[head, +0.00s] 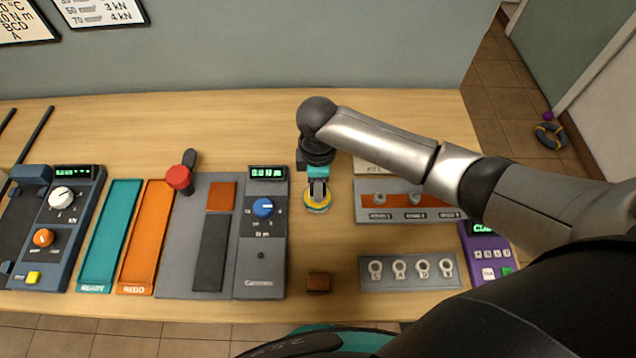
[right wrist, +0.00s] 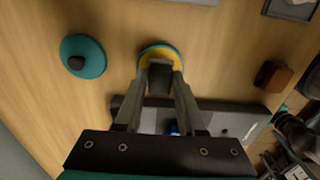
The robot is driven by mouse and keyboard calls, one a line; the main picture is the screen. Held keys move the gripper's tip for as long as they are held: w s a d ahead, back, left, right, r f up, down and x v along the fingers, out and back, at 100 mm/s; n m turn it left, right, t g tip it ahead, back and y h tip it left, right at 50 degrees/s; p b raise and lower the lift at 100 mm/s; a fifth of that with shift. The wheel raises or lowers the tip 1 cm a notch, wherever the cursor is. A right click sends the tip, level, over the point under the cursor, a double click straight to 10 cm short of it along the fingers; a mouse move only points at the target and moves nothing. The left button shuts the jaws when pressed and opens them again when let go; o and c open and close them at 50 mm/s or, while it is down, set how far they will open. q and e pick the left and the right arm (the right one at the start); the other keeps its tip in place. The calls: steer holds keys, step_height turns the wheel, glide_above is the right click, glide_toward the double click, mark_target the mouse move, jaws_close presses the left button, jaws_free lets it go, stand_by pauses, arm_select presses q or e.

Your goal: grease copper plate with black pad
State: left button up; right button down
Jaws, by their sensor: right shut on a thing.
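My right gripper (head: 318,188) points down over a small round tin with yellow contents and a teal rim (head: 317,205). In the right wrist view its fingers (right wrist: 160,72) are shut on a dark pad (right wrist: 160,80), right over the tin (right wrist: 148,52); I cannot tell whether the pad touches the yellow. A copper-coloured square plate (head: 221,196) lies on the grey bed of the meter unit, left of the gripper, above a dark grey strip (head: 213,252). My left gripper is out of view.
A teal disc with a black knob (right wrist: 82,58) lies beside the tin. A brown block (head: 319,282) sits near the front edge. A red-knobbed lever (head: 179,177) stands left of the plate. Teal (head: 110,235) and orange (head: 147,235) trays lie further left. A rack with posts (head: 410,213) is right.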

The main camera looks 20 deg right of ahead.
steer(key=shift+f, duration=0.5)
steer(key=shift+s+f, duration=0.1)
steer(key=shift+s, duration=0.05)
stand_by(1.9)
step_height(320, 180, up, 7)
steer(key=p, duration=0.8)
stand_by(0.8)
steer(key=shift+w+r+m+b, duration=0.2)
steer(key=shift+w+m+b, duration=0.1)
steer(key=shift+w, duration=0.05)
steer(key=s+d+r+m+b, duration=0.4)
steer(key=r+m+b, duration=0.3)
steer(key=m+b, duration=0.7)
steer(key=s+b, duration=0.1)
steer(key=b, duration=0.4)
steer(key=shift+s+b, duration=0.3)
steer(key=shift+s, duration=0.1)
